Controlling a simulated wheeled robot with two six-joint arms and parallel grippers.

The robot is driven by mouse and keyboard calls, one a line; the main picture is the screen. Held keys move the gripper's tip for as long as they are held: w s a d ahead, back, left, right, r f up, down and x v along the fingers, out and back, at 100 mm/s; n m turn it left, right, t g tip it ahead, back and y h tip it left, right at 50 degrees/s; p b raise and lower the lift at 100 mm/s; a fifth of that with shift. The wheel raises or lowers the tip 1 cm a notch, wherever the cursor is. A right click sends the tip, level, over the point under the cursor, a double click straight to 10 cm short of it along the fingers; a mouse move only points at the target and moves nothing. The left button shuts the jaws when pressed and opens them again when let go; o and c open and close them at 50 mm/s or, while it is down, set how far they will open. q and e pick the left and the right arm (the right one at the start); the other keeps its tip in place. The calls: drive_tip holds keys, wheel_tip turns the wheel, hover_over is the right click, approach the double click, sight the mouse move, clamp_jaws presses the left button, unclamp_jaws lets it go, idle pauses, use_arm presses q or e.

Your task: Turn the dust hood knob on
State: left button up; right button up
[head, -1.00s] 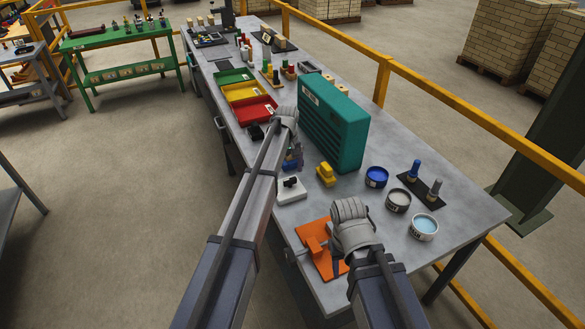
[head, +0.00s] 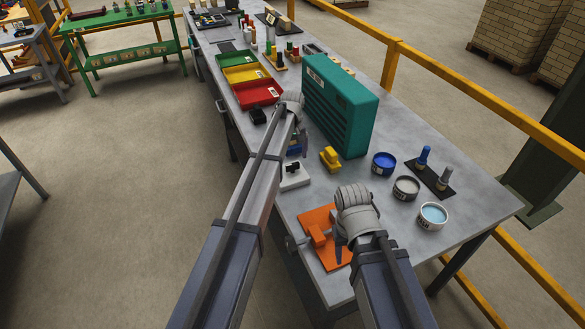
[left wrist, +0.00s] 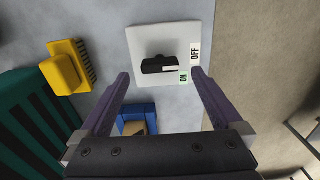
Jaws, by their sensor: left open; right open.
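The dust hood knob (left wrist: 159,65) is a black bar with a white mark at its right end, on a white plate (left wrist: 143,37). A green ON label and an OFF label sit at the plate's right side; the mark points right, towards the labels. In the head view the plate (head: 296,183) lies on the bench. My left gripper (left wrist: 160,73) is open, its purple fingers apart on either side of the knob in its wrist view; contact cannot be told. In the head view the left gripper (head: 298,143) is partly hidden by its arm. My right gripper (head: 341,245) is open over an orange plate.
A teal slatted box (head: 345,110) stands behind the plate. A yellow brush (left wrist: 61,75) and a blue holder (left wrist: 136,112) with a brown block are close by. The orange plate (head: 318,214) lies at the front; round tins, including a blue one (head: 383,164), stand right.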

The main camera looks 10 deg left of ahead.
sight(293, 164)
use_arm(q)
drive_tip(key=shift+f+b, duration=1.4)
drive_tip(key=shift+f, duration=0.5)
use_arm(e)
drive_tip(key=shift+f, duration=1.85)
use_arm(q)
drive_tip(key=c, duration=1.4)
drive_tip(key=m, duration=1.1)
drive_tip(key=shift+m, duration=0.6)
